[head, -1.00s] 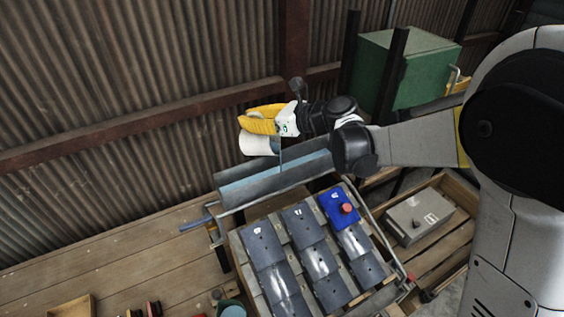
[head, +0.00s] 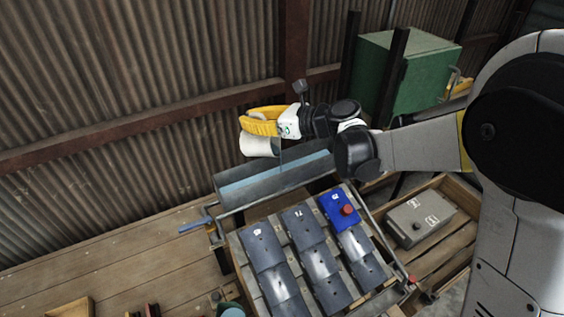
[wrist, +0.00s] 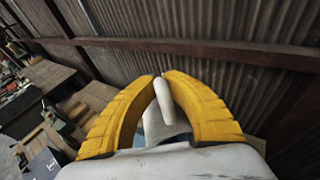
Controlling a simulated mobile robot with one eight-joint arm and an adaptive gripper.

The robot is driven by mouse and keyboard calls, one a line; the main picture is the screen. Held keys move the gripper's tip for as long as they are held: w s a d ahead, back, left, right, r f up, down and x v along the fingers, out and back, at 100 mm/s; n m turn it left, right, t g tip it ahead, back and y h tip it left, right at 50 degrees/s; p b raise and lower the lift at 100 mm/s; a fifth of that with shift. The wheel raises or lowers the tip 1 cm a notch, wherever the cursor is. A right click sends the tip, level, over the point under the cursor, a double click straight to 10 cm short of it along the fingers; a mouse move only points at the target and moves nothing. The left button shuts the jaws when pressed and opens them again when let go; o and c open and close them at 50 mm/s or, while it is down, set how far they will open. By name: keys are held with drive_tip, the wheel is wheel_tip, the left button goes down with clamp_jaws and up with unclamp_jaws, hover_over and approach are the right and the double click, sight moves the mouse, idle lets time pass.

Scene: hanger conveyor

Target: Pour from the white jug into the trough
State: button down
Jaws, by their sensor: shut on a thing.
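The white jug (head: 258,146) is in my gripper (head: 254,121), above the far side of the grey trough (head: 290,178). The jug looks tilted in the head view. In the wrist view the yellow fingers of my gripper (wrist: 160,80) close on the jug's white handle (wrist: 164,100), with part of the jug's body below it. The trough holds a strip of blue liquid along its length. The jug's mouth and any stream from it are not clear to see.
Below the trough is a sloped rack of dark plates (head: 270,262) with a blue box with a red button (head: 338,209). A grey box (head: 418,217) lies in a wooden crate at the right. A green cabinet (head: 408,68) and corrugated wall (head: 130,75) stand behind.

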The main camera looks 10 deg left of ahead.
sight(265, 119)
drive_tip(key=shift+d+y+b, duration=0.35)
drive_tip(key=shift+y+b, duration=0.15)
drive_tip(key=shift+b, duration=0.2)
idle(0.4)
drive_tip(key=shift+d+r+h+p, duration=0.3)
drive_tip(key=shift+h+p, duration=0.3)
drive_tip(key=shift+p, duration=0.55)
drive_tip(key=shift+s+d+r+h+p, duration=0.2)
drive_tip(key=shift+h+p, duration=0.3)
drive_tip(key=shift+p, duration=0.4)
drive_tip(key=shift+s+d+f+g+h+p, duration=0.15)
drive_tip(key=shift+d+g+h+p, duration=0.1)
drive_tip(key=shift+h+p, duration=0.3)
drive_tip(key=shift+w+d+f+g+h+p, duration=0.1)
drive_tip(key=shift+d+g+h+p, duration=0.15)
drive_tip(key=shift+h+p, duration=0.25)
drive_tip(key=shift+d+f+h, duration=0.1)
drive_tip(key=shift+f+h, duration=0.15)
drive_tip(key=shift+f, duration=0.1)
drive_tip(key=shift+d+r, duration=0.15)
drive_tip(key=shift+s+d+r+n+g+h+p, duration=0.1)
drive_tip(key=shift+d+n+g+h+p, duration=0.05)
drive_tip(key=shift+d+h+p, duration=0.6)
drive_tip(key=shift+s+d+r+n+g+h+p, duration=0.1)
drive_tip(key=shift+s+d+r+h+p, duration=0.05)
drive_tip(key=shift+d+h+p, duration=0.65)
drive_tip(key=shift+s+d+r+n+g+h+p, duration=0.1)
drive_tip(key=shift+d+n+g+h+p, duration=0.05)
drive_tip(key=shift+d+h+p, duration=0.6)
